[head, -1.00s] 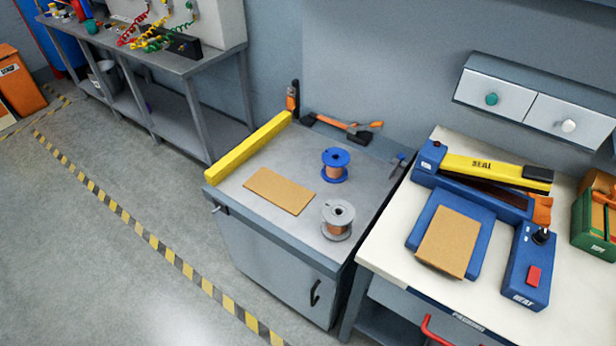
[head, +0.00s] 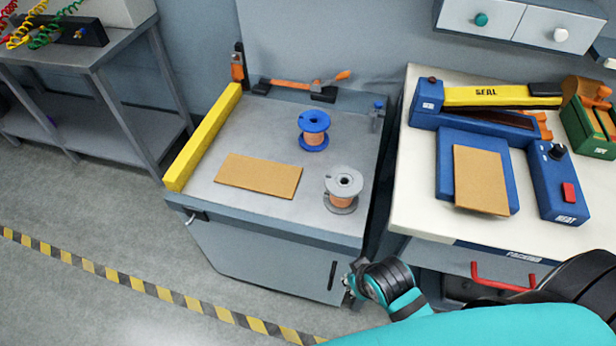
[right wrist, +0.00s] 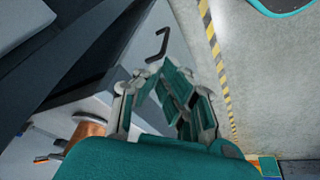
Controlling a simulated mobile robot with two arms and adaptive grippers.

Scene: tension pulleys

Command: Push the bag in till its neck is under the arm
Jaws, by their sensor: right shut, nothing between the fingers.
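The bag (head: 480,180) is a flat tan rectangle lying on the blue plate of the heat sealer (head: 448,160), on the white bench at right. Its far edge lies short of the yellow sealer arm (head: 490,96) marked SEAL, with blue plate showing between. The arm's black end is at the right. My right gripper (head: 352,283) is low at the front, beside the grey cabinet's door, well away from the bag. It is shut and empty. It also shows in the right wrist view (right wrist: 176,82). My left gripper is not in view.
A red drawer handle (head: 500,280) juts from the bench front near my right arm. A blue control box with a red button (head: 569,192) stands right of the bag. The grey cabinet top holds a cardboard sheet (head: 258,176) and two wire spools (head: 314,130).

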